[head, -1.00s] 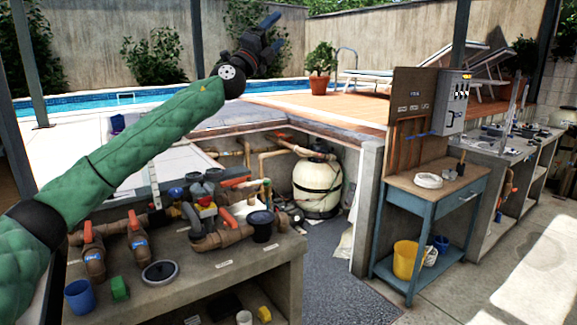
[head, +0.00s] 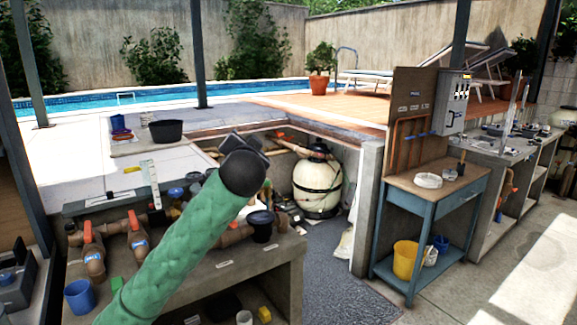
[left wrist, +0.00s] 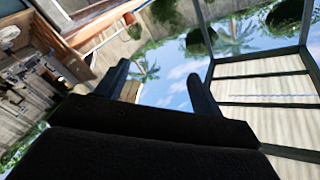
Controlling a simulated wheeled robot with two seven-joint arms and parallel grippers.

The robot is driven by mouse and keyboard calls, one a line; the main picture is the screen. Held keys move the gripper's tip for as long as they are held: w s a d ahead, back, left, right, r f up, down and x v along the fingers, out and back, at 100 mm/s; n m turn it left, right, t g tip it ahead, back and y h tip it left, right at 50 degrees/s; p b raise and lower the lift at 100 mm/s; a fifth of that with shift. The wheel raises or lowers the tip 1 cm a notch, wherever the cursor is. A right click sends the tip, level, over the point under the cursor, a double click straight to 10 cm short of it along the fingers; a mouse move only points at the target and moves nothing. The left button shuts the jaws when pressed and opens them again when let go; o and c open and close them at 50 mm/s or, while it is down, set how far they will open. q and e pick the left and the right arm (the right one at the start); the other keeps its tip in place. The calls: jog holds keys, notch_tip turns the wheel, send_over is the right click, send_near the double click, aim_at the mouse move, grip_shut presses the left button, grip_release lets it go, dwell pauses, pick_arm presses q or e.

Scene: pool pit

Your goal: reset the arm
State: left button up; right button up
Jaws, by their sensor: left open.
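My left arm (head: 180,245), in a green quilted sleeve, rises from the bottom of the head view, over the concrete bench. Its black wrist end (head: 243,170) is near the picture's middle, in front of the pit opening; the fingers are hidden there. In the left wrist view my left gripper (left wrist: 160,90) has its two dark fingers apart, with nothing between them. That view is tilted and shows sky, palms and a pergola frame beyond the fingers. My right arm and gripper are not in view.
The concrete bench (head: 240,266) carries brown pipes with red-handled valves (head: 137,238) and a blue cup (head: 79,297). A cream filter tank (head: 317,186) stands in the pit. A blue-framed wooden table (head: 437,186) is at the right, with a yellow bucket (head: 405,259) below. Grey floor lies between.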

pick_arm(q)
jog(key=s+a+f+n+g+h, duration=0.1)
jog(key=s+f+g, duration=0.2)
jog(key=s+f, duration=0.85)
jog(key=s+a+f+n+g+h, duration=0.1)
jog(key=s+f+g, duration=0.45)
jog(key=f, duration=1.05)
jog(key=s+a+f+n+g+h, duration=0.1)
jog(key=s+f+h, duration=0.1)
jog(key=s+f, duration=1)
jog(key=s+f+n+g, duration=0.1)
jog(key=s+f+g, duration=0.5)
jog(key=s+f, duration=1.5)
jog(key=shift+s+a+n, duration=0.2)
jog(key=shift+s+n, duration=0.1)
jog(key=shift+s, duration=0.35)
